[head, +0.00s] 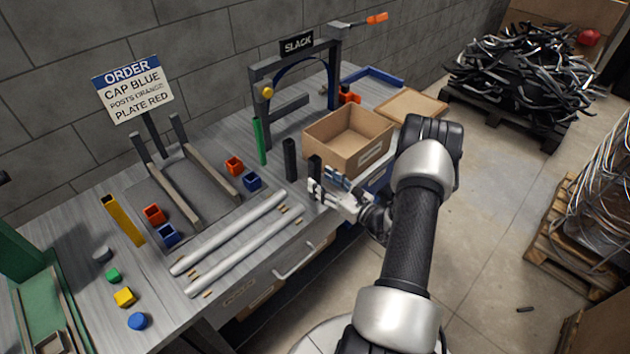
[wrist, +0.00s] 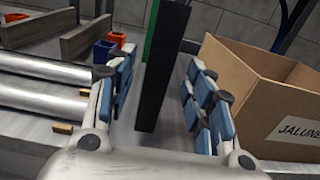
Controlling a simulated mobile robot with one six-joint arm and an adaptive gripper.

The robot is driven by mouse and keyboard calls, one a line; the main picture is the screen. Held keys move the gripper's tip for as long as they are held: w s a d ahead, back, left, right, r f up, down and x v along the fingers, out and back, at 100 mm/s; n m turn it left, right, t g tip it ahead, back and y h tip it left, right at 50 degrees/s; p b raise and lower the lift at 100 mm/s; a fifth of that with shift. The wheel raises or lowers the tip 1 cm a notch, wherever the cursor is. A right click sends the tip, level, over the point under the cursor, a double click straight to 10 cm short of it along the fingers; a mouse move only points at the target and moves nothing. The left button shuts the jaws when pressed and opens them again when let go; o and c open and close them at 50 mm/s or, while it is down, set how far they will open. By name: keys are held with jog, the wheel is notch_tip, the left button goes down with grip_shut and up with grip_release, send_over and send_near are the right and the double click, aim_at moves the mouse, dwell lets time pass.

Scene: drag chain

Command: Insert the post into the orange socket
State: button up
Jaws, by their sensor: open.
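A black post (wrist: 162,65) stands between my open fingers in the wrist view, with a gap visible on both sides. In the head view, one dark post (head: 290,160) stands left of my gripper (head: 322,190), and another dark upright piece (head: 315,166) is right by the fingertips. Orange sockets sit by the grey frame, one near (head: 154,214) and one far (head: 235,165). Blue sockets, near (head: 168,235) and far (head: 252,180), sit beside them.
An open cardboard box (head: 348,140) stands just behind my gripper. Two pale tubes (head: 230,232) lie along the bench front. Coloured caps, including a yellow one (head: 125,297), lie at the left. A grey gantry (head: 263,105) and an order sign (head: 133,88) rise at the back.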

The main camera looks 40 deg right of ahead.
aim_at(318, 178)
jog(key=w, duration=0.4)
jog(key=shift+a+r+b, duration=0.1)
jog(key=shift+a+b, duration=0.1)
jog(key=shift+b, duration=0.2)
jog(key=shift+c, duration=0.5)
grip_shut()
